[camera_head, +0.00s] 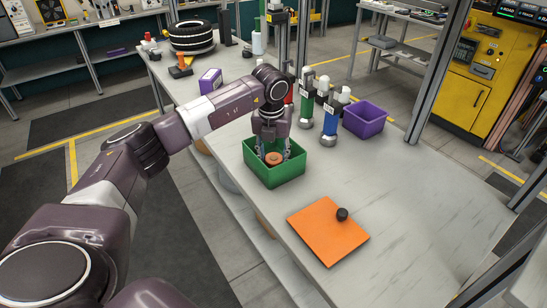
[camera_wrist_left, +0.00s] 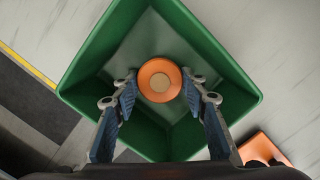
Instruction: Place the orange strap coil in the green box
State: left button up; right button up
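The orange strap coil (camera_head: 273,158) is a small round disc inside the green box (camera_head: 276,180). In the left wrist view, the coil (camera_wrist_left: 160,81) has a tan centre and sits between my fingertips. My left gripper (camera_head: 274,154) points down into the green box. Its blue-padded fingers (camera_wrist_left: 159,76) appear to touch the coil on both sides. The green box (camera_wrist_left: 236,75) surrounds the coil and fingertips. Whether the coil rests on the box floor is hard to tell. My right gripper is not in view.
A purple bin (camera_head: 365,121) and blue and green upright tools (camera_head: 331,117) stand behind. A purple carton (camera_head: 210,81) and tyre (camera_head: 191,36) are farther back.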

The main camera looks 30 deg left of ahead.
aim_at(272, 162)
pick_arm(q)
jog(key=o, duration=0.4)
jog(key=shift+r, duration=0.3)
notch_tip(272, 162, up, 12)
jog(key=s+b, duration=0.1)
jog(key=shift+s+d+f, duration=0.2)
jog(key=shift+s+d, duration=0.15)
dwell(0.3)
